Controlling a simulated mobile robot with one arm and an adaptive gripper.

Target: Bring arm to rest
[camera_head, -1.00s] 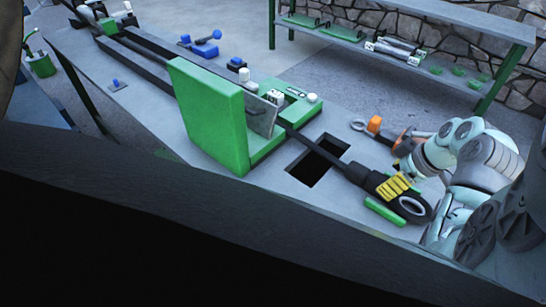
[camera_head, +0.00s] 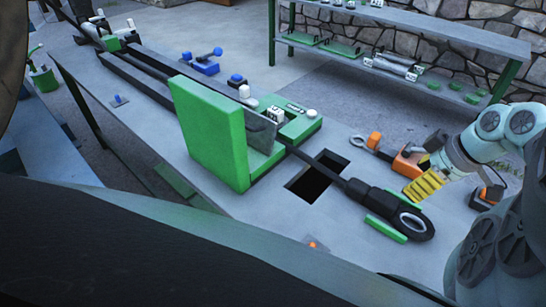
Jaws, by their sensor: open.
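My arm comes in from the right edge. My gripper (camera_head: 424,187), with yellow ribbed parts, is open at its end. It appears just above the bench, beside the black cable end (camera_head: 385,203); the view does not show clearly whether they touch. Nothing can be seen held in it. The black cable end has a round ring and lies past the square hole (camera_head: 317,181) in the bench top. A green strip (camera_head: 385,229) lies along its near side.
A shelf (camera_head: 430,35) stands behind.

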